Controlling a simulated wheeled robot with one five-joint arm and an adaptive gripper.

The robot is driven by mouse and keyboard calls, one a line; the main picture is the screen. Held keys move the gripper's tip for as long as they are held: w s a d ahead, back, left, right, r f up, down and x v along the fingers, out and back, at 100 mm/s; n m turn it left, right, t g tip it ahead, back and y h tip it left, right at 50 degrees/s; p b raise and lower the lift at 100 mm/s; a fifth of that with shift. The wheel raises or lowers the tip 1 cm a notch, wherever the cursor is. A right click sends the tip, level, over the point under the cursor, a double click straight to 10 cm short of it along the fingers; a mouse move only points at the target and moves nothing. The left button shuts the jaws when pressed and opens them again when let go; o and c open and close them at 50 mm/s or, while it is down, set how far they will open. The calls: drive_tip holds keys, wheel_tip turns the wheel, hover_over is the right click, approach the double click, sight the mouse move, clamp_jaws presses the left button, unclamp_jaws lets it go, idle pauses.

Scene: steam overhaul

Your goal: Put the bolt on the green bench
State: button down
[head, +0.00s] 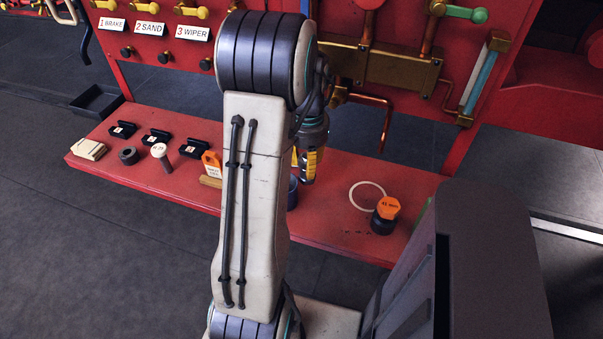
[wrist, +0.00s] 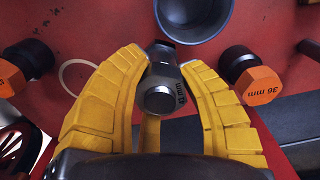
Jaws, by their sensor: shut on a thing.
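My gripper (wrist: 163,98) has its yellow fingers shut around a dark metal piece with a round, shiny end and a small "mm" label, which I take for the bolt (wrist: 160,99). In the head view my gripper (head: 306,172) points down above the right half of the red bench, partly behind my arm. The held piece cannot be made out there. No green bench shows clearly; only a green sliver (head: 424,213) is visible beside the dark body part at right.
The red bench (head: 335,220) holds a blue-grey cup (wrist: 195,14) close to the held piece. An orange-capped black piece (head: 388,207) and a pale ring (head: 367,188) lie to the right. Several small parts lie left. A red panel (head: 180,60) with valves and pipes stands behind.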

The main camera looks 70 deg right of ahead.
sight(302, 176)
drive_tip(key=shift+w+d+f, duration=0.15)
drive_tip(key=shift+w+f, duration=0.2)
drive_tip(key=shift+w, duration=0.3)
drive_tip(key=shift+f, duration=2.05)
drive_tip(key=shift+f, duration=0.1)
drive_tip(key=shift+f, duration=0.1)
drive_tip(key=c, duration=0.8)
unclamp_jaws()
